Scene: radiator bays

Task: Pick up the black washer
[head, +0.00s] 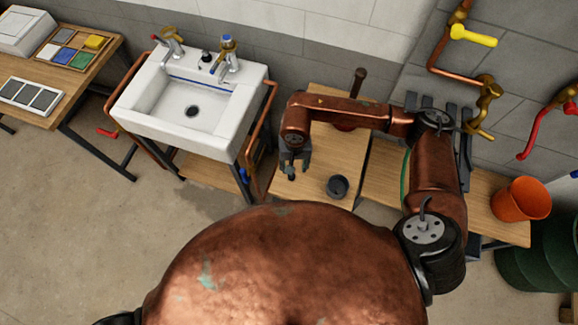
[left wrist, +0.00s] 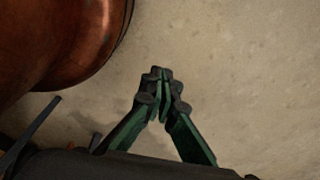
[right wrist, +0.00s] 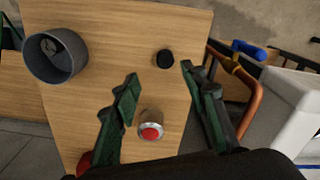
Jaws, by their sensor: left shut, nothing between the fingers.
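A small round black piece, which looks like the black washer (right wrist: 165,58), lies on the wooden bench top (right wrist: 185,20) in the right wrist view. I cannot see its hole clearly. My right gripper (right wrist: 158,85) is open and empty above the bench, with the black piece beyond and between its fingertips. In the head view my right gripper (head: 291,172) hangs over the bench's left side; I cannot separate the black piece from the fingers there. My left gripper (left wrist: 161,75) is shut and empty above the bare floor, and is out of the head view.
A dark grey cup (right wrist: 55,55) with something inside stands on the bench, also in the head view (head: 337,187). A red-topped metal cylinder (right wrist: 150,127) stands near my right fingers. A white sink (head: 190,105) is left of the bench. An orange bucket (head: 520,200) stands right.

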